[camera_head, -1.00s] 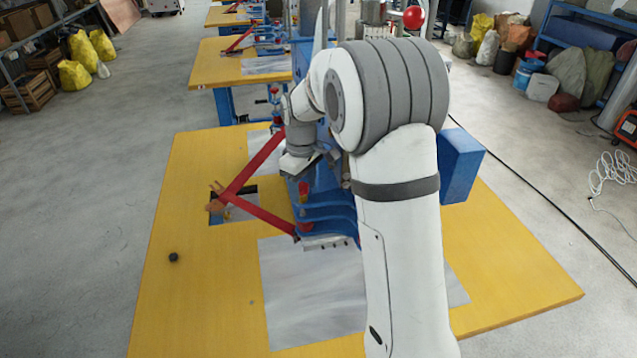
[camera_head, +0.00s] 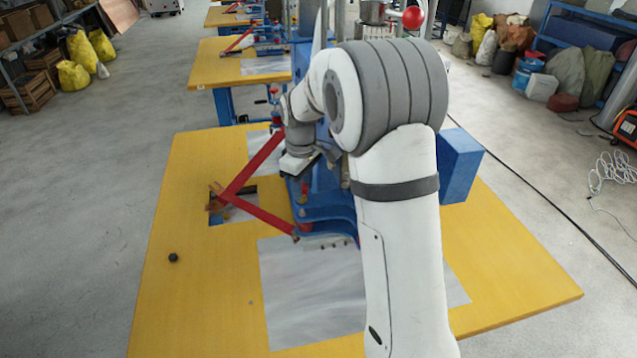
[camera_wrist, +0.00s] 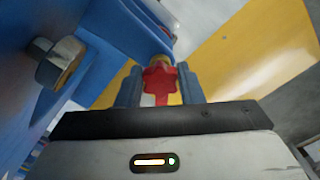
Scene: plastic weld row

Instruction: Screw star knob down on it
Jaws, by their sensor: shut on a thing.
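The red star knob (camera_wrist: 158,80) sits between the two blue-grey fingers of my gripper (camera_wrist: 160,88) in the wrist view. My gripper is shut on it. A brass-coloured fitting (camera_wrist: 157,61) shows directly beyond the knob, in line with it, beside the blue machine frame (camera_wrist: 100,30). I cannot tell how far the knob is on the fitting's thread. In the head view my gripper is near the blue machine (camera_head: 325,210) on the yellow table, and its fingers are mostly hidden or too small to make out.
A large hex bolt (camera_wrist: 60,62) stands out from the blue frame close to the left of my gripper. A red lever frame (camera_head: 250,195) reaches left over the yellow table (camera_head: 190,270). A small black knob (camera_head: 173,257) lies at the table's left. Grey sheets (camera_head: 305,295) lie in front.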

